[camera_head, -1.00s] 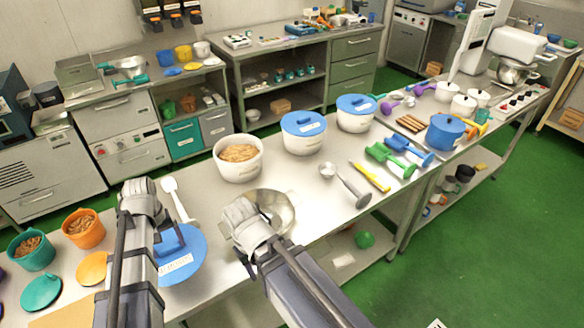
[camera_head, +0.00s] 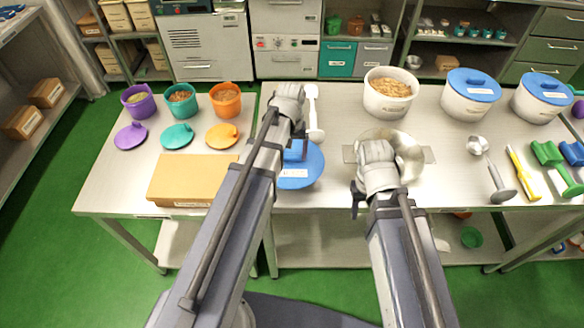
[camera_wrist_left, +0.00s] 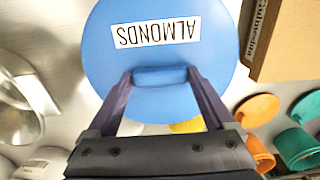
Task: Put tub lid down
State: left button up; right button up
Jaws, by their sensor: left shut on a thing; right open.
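A blue round tub lid (camera_head: 302,172) with a white label is in my left gripper (camera_head: 293,138), over the steel table near its front edge. In the left wrist view the lid (camera_wrist_left: 150,40) reads ALMONDS, and the fingers of my left gripper (camera_wrist_left: 160,78) are shut on its handle. I cannot tell whether the lid touches the table. An open white tub (camera_head: 388,106) of brown nuts stands further back to the right. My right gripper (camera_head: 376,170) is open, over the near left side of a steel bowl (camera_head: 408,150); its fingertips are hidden.
A cardboard box (camera_head: 180,180) lies left of the lid. Behind it are purple, teal and orange lids and small tubs, including the orange tub (camera_head: 226,103). A white spoon (camera_head: 313,110) lies just behind the lid. Two blue-lidded tubs, including one (camera_head: 468,100), stand at right.

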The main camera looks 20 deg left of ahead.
aim_at(291, 162)
pick_arm(q)
jog(key=shift+f, duration=0.45)
pick_arm(e)
jog(key=shift+f, duration=0.45)
pick_arm(q)
notch_tip(291, 162, down, 4)
jog(key=b, duration=0.3)
jog(key=shift+r+b, duration=0.25)
jog(key=shift+b, duration=0.1)
pick_arm(e)
notch_tip(291, 162, down, 4)
jog(key=shift+r, duration=0.25)
pick_arm(q)
jog(key=shift+f, duration=0.2)
jog(key=o, duration=1.1)
pick_arm(e)
jog(key=shift+f, duration=0.1)
pick_arm(q)
jog(key=shift+r, duration=0.2)
